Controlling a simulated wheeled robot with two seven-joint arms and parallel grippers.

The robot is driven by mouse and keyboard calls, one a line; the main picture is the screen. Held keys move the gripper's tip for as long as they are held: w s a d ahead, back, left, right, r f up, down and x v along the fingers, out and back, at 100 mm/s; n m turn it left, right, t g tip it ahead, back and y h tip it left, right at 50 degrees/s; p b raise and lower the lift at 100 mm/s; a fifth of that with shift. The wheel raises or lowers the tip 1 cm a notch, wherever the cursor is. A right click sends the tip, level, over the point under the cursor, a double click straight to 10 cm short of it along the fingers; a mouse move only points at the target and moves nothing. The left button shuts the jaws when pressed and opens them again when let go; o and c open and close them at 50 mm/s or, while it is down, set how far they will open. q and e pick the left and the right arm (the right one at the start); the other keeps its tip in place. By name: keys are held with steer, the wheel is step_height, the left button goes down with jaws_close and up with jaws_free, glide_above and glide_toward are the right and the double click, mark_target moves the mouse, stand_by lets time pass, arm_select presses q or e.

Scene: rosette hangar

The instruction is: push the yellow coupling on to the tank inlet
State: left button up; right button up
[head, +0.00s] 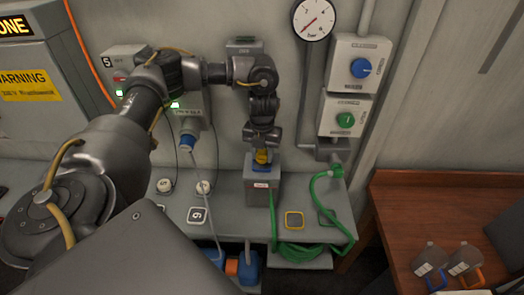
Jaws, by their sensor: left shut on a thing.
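My left arm comes in from the left, and my left gripper (262,148) points down at the back of the grey bench. It is shut on the yellow coupling (262,157), which shows as a small yellow piece just under the fingers. The coupling is directly over a grey box (264,187) with a white label on its front. It is low against the box's top; I cannot tell whether it is seated or only touching. No tank inlet can be made out clearly; the gripper and coupling cover the box's top. My right gripper is not in view.
A green hose (322,190) runs from a wall pipe down to a coil (300,252) below the bench. A gauge (313,20) and two switch boxes with a blue knob (360,68) and a green knob (345,120) are on the wall. A wooden table (420,205) stands right.

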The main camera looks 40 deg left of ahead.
arm_select(q)
steer(key=shift+f+b, duration=0.3)
steer(key=shift+f, duration=0.2)
steer(key=o, duration=1)
steer(key=shift+r, duration=0.5)
step_height(320, 180, up, 3)
steer(key=shift+f, duration=0.15)
steer(key=s+d+r+b, duration=0.1)
steer(key=s+d+r, duration=0.1)
steer(key=s+r, duration=0.1)
steer(key=s+d+r+b, duration=0.1)
steer(key=s+d+r, duration=0.2)
steer(key=s, duration=0.1)
steer(key=s+d+r+b, duration=0.2)
steer(key=s+d+r, duration=0.1)
steer(key=s, duration=0.1)
steer(key=shift+s+d+r, duration=0.15)
steer(key=shift+d, duration=0.1)
